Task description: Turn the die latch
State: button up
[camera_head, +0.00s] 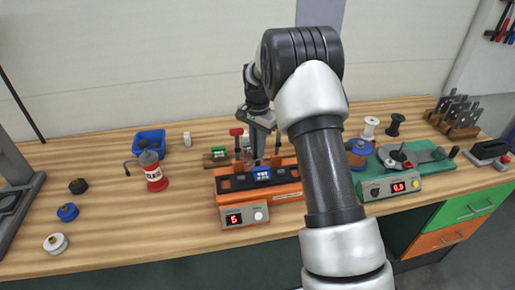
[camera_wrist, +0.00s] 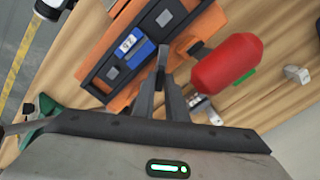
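The orange strander machine (camera_head: 285,194) stands on the bench with a dark trough along its top. A blue block with a white label sits in the trough in the head view (camera_head: 262,173) and the wrist view (camera_wrist: 131,45). My gripper (camera_head: 258,160) points down over the trough, just behind the blue block. In the wrist view my dark fingers (camera_wrist: 164,78) come close together beside a thin grey piece, which may be the die latch. I cannot tell whether they touch or hold it. A red knob (camera_wrist: 228,60) is right of the fingers; a red-topped handle (camera_head: 236,132) stands behind the machine.
A red-and-white oil can (camera_head: 153,171) and a blue bin (camera_head: 149,140) are to the left. A green machine (camera_head: 395,175) stands to the right, with spools (camera_head: 369,128) behind it. My arm hides the machine's right end.

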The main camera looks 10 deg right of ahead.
jog(key=o, duration=0.3)
jog(key=shift+r, duration=0.15)
notch_tip(320, 180, up, 17)
jog(key=shift+r, duration=0.1)
dwell(0.3)
